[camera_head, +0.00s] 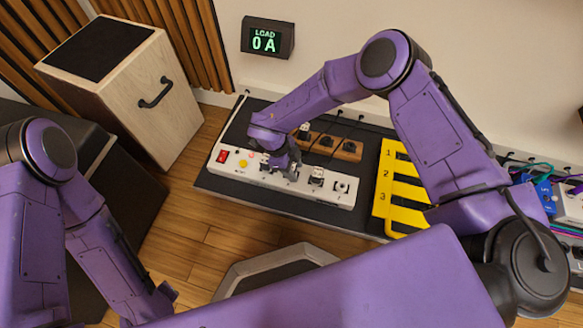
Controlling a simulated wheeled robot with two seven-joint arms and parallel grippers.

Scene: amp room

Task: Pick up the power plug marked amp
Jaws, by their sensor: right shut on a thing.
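A white power strip (336,198) lies on the dark board, with a red switch (222,156) and a yellow button at its left end. Plugs sit along it, one of them (317,176) right of my gripper. My right gripper (287,169) reaches down over the strip's middle and is shut on a plug there. The gripper mostly hides that plug, and I cannot read its marking or tell whether it is still seated. My left arm shows at the lower left, but its gripper is not in view.
A wooden block (349,150) with dark plugs stands behind the strip. A yellow numbered rack (385,180) is to the right. The wall display (266,39) reads LOAD 0 A. A wooden cabinet (178,125) stands left. Pedals and cables (566,205) lie far right.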

